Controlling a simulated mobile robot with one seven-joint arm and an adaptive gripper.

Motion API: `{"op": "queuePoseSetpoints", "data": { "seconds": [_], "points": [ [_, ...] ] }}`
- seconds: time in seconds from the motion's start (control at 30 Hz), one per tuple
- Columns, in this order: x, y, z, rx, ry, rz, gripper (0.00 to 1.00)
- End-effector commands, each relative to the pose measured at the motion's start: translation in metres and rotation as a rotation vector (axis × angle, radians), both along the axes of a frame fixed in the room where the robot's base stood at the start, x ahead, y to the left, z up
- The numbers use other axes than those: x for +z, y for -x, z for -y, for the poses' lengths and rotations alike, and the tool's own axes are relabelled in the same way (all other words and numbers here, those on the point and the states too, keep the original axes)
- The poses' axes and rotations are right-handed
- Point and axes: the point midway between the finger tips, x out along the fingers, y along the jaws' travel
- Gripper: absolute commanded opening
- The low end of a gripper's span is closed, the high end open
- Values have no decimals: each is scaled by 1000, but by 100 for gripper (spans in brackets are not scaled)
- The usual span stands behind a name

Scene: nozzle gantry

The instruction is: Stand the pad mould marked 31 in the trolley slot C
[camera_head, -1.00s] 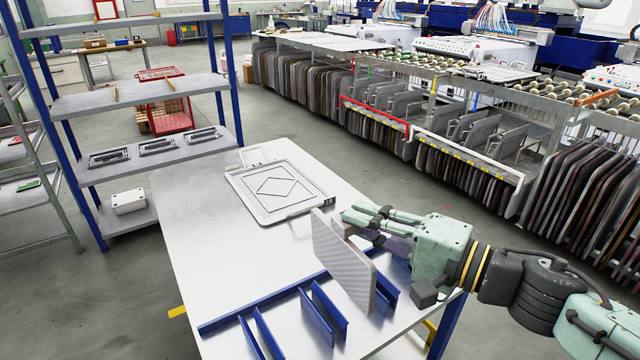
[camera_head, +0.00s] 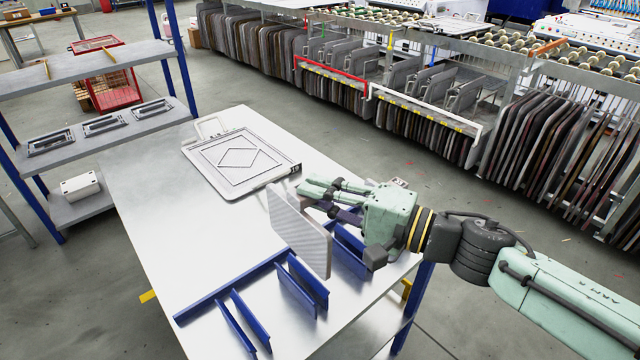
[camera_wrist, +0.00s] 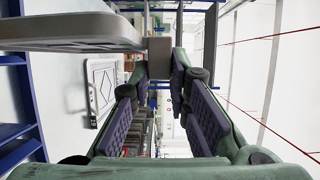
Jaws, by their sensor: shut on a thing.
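A thin grey plate-like pad mould (camera_head: 299,236) stands upright at the blue dividers on the table. No number is readable on it. My gripper (camera_head: 326,195) is at its right side, shut on it. In the wrist view the mould (camera_wrist: 75,32) reaches left from a small grey block (camera_wrist: 160,48) at the fingertips of my gripper (camera_wrist: 165,75). I cannot tell whether its lower edge touches the table. Trolley racks with a red rail (camera_head: 330,70) and a white rail (camera_head: 425,105) stand beyond the table; their slot letters are too small to read.
Blue dividers (camera_head: 300,287) stand on the steel table (camera_head: 165,235). A framed flat plate with a diamond outline (camera_head: 238,157) lies at its far end. A shelf unit (camera_head: 90,135) stands at left. Grey floor (camera_head: 250,90) is clear between table and racks.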

Motion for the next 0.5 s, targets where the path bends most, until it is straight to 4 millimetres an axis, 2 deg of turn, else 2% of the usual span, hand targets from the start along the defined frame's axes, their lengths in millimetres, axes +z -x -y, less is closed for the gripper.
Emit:
{"op": "queuePoseSetpoints", "data": {
  "seconds": [0.5],
  "points": [
    [-39, 0, 0, 1, -1, 1, 0]
  ]
}}
